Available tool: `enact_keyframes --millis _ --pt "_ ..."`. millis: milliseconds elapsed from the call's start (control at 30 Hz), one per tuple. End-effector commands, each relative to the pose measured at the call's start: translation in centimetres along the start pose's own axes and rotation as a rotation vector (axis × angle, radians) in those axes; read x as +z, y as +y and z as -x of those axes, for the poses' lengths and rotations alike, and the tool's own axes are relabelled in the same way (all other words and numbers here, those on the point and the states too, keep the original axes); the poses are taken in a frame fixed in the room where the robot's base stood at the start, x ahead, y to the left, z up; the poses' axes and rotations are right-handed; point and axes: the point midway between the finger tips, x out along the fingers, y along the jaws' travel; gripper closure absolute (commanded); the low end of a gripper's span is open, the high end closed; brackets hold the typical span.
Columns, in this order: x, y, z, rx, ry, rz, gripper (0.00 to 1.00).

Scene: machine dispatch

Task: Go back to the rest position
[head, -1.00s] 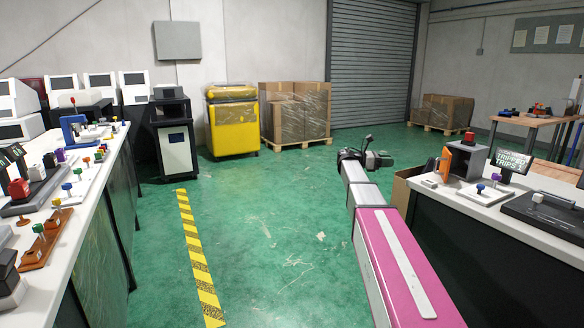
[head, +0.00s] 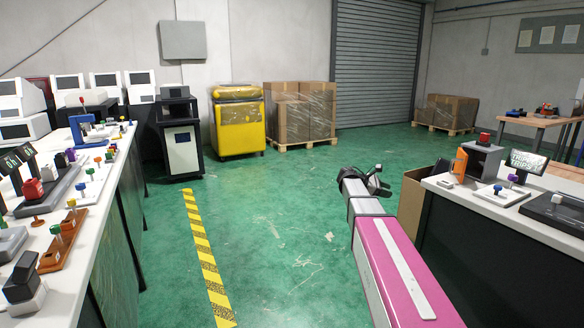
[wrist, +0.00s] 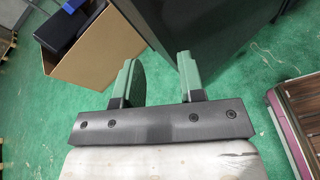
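My gripper (wrist: 160,80) shows in the wrist view with its two fingers apart and nothing between them. Green floor shows past the fingertips. In the head view my gripper (head: 376,180) is at the far end of my outstretched arm, over open floor. It is small and dark there. My arm reaches forward and is clear of both benches.
A left bench (head: 78,245) carries several control devices. A right bench (head: 480,212) holds an orange-and-grey box (head: 476,162) and a small screen (head: 526,165). An open cardboard box (wrist: 98,52) stands near my gripper. Yellow striped tape (head: 205,255) marks clear floor.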

Motion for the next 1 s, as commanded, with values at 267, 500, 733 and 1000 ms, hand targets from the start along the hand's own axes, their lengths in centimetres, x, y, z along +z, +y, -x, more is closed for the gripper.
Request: enact_keyframes --millis 267,500,733,1000 --pt "-9.3 -11.6 0.3 -0.123 0.367 -0.313 0.64" --pt "-17.1 -23.7 3.6 -0.467 0.695 -0.700 0.64" --pt "-20.5 -31.9 7.6 -0.858 0.832 -0.990 0.64" --pt "-21.4 -34.2 9.3 -1.028 0.851 -1.096 0.64"
